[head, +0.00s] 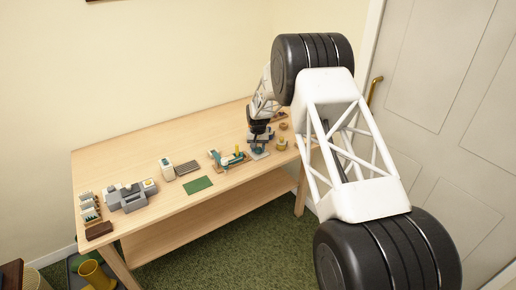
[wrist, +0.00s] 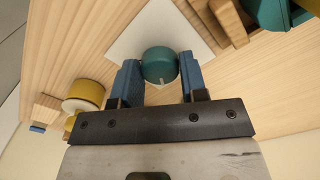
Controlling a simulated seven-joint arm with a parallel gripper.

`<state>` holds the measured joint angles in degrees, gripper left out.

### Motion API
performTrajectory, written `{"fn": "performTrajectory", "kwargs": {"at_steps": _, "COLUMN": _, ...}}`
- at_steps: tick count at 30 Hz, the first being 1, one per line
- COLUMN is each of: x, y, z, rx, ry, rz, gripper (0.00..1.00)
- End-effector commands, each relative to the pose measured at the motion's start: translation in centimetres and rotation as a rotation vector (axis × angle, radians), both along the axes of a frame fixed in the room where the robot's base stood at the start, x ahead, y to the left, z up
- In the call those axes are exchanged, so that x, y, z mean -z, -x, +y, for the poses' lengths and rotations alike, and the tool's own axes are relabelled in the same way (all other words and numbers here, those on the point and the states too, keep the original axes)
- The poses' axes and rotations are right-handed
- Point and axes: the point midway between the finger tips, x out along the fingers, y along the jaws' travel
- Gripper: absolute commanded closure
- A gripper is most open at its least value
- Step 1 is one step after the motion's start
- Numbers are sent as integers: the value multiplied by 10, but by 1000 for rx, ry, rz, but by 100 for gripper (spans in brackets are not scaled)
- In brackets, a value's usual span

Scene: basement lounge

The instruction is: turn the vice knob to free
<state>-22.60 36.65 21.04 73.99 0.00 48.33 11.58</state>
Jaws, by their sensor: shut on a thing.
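A round teal knob (wrist: 159,64) with a small pale mark on its near edge sits over a white square plate (wrist: 150,22) in the wrist view. I take it to be the vice knob. My gripper (wrist: 160,72) has its two blue fingers shut on the knob, one on each side. In the head view my gripper (head: 258,144) reaches down at the right part of the table, over the pale plate (head: 259,154). The knob is too small and covered there to make out. Any free marking is not readable.
A wooden tray with teal parts (head: 232,161) and a yellow post (head: 237,151) stands just left of my gripper. A yellow-topped round piece (head: 281,145) is close on the right. A green mat (head: 198,184) and grey blocks (head: 126,197) lie farther left on the wooden table (head: 165,221).

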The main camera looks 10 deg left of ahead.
Motion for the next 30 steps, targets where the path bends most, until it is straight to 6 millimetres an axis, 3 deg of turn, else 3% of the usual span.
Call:
{"fn": "performTrajectory", "kwargs": {"at_steps": 15, "x": -1, "y": -1, "z": 0, "rx": -451, "ry": 0, "rz": -1, "gripper": 84}}
{"fn": "performTrajectory", "kwargs": {"at_steps": 30, "x": -2, "y": -1, "z": 0, "rx": -608, "ry": -1, "rz": -3, "gripper": 84}}
